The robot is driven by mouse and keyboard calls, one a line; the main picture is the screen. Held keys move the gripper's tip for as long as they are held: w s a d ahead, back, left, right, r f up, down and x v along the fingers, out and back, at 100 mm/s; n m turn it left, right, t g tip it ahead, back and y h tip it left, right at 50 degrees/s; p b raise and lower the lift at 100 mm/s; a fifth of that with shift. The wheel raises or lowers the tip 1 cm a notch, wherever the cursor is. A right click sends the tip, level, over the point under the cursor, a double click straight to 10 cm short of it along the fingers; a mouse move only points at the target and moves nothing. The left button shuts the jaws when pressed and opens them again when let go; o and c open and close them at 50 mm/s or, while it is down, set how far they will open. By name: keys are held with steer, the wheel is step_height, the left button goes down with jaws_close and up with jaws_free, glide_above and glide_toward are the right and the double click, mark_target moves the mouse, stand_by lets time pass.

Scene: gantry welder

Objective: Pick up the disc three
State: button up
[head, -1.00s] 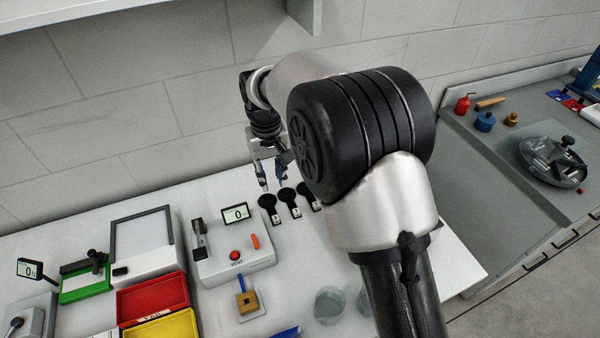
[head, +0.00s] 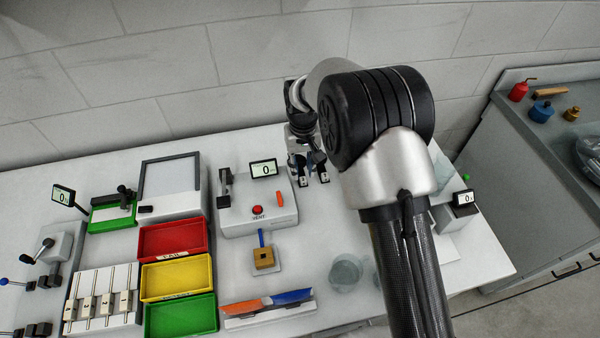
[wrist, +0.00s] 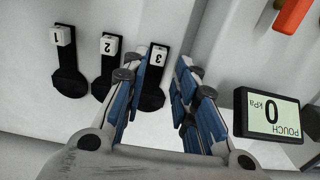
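Disc three (wrist: 158,57) is a black paddle with a white block marked 3, seen in the wrist view. Its lower, rounded part is partly hidden by my left finger. My gripper (wrist: 163,68) is open and empty, with its blue-padded fingers apart. In the picture the paddle's narrow part lies between the fingertips, closer to the left one; I cannot tell the height gap. Disc two (wrist: 108,46) and disc one (wrist: 62,37) lie to the left. In the head view my gripper (head: 306,166) is low over the discs at the table's back, which are mostly hidden.
A pouch gauge reading 0 (wrist: 270,112) stands close to the right finger, on the vent unit (head: 258,215). An orange piece (wrist: 293,14) is at the top right. Red, yellow (head: 178,277) and green trays stand further left on the white table.

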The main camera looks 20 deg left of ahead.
mark_target(303, 180)
steer(key=f+b, duration=0.1)
steer(key=f, duration=0.1)
steer(key=f+b, duration=0.1)
steer(key=f, duration=0.2)
steer(key=shift+s+d, duration=0.1)
steer(key=shift+d, duration=0.1)
steer(key=shift+c, duration=0.4)
steer(key=c, duration=0.5)
